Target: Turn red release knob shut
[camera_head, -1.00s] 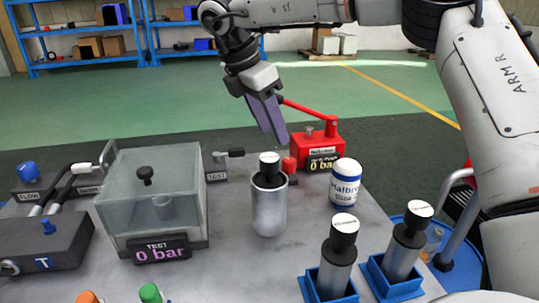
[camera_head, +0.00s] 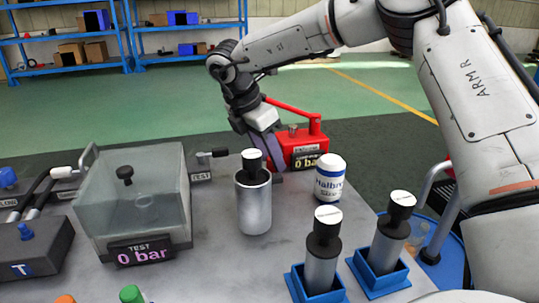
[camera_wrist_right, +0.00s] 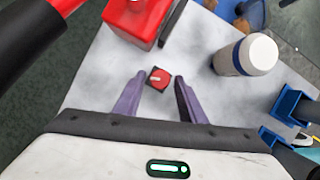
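The red release knob (camera_wrist_right: 159,78) shows in the right wrist view as a small dark-edged red square with a light pointer mark, beside the red pump (camera_wrist_right: 138,18). My right gripper (camera_wrist_right: 153,83) is open, with its two purple fingers on either side of the knob; I cannot tell whether they touch it. In the head view, the red pump (camera_head: 300,147) has a raised red handle and a display reading 0 bar. There my right gripper (camera_head: 269,160) reaches down at the pump's left, behind the metal cylinder (camera_head: 254,205), and the knob is hidden. My left gripper is not in view.
A white and blue bottle (camera_head: 328,180) stands right of the knob; it also shows in the right wrist view (camera_wrist_right: 246,55). Two blue holders (camera_head: 380,275) with black-topped cylinders are nearer. A clear test chamber (camera_head: 132,200) reading 0 bar is at left.

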